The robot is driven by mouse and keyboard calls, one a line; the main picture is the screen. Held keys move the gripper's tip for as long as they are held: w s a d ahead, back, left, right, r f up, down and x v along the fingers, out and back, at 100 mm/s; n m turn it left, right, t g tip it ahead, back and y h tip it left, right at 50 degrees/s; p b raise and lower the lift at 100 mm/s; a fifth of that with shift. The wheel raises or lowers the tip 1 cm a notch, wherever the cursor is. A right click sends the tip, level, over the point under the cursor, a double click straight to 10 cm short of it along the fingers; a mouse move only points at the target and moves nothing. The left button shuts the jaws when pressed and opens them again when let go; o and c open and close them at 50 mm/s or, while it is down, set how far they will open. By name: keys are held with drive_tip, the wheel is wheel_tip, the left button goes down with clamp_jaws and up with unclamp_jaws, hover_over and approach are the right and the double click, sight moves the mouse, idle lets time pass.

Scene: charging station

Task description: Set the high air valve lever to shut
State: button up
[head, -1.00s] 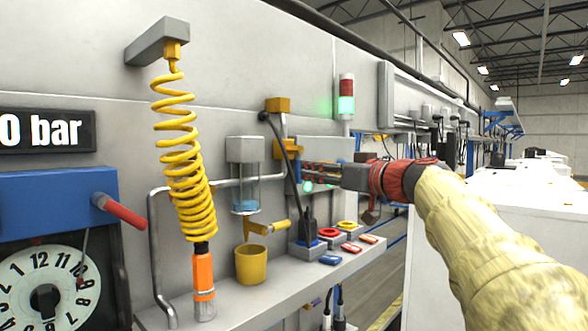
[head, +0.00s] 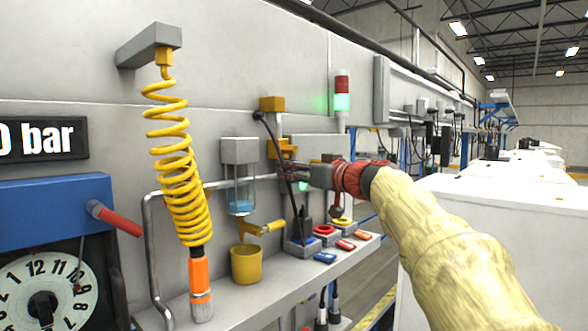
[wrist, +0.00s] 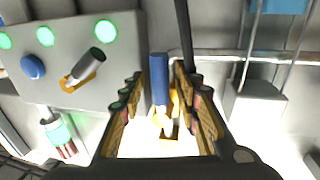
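The high air valve (head: 282,150) is a yellow fitting on the wall in the head view, mostly hidden behind a dark hose and my gripper (head: 296,172). In the wrist view its blue-gripped lever (wrist: 159,80) stands near-upright in the picture, with the yellow valve body (wrist: 172,135) below it. My gripper (wrist: 157,92) is open, with its fingers on either side of the lever. Bright gaps show on both sides of the lever low between the fingers; contact at the tips cannot be told.
A grey panel (wrist: 110,60) with green lights and a selector knob (wrist: 88,66) is left of the fingers in the wrist view. A dark hose (head: 272,140) hangs close by my gripper.

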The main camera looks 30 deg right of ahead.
drive_tip(key=shift+c, duration=1.2)
clamp_jaws()
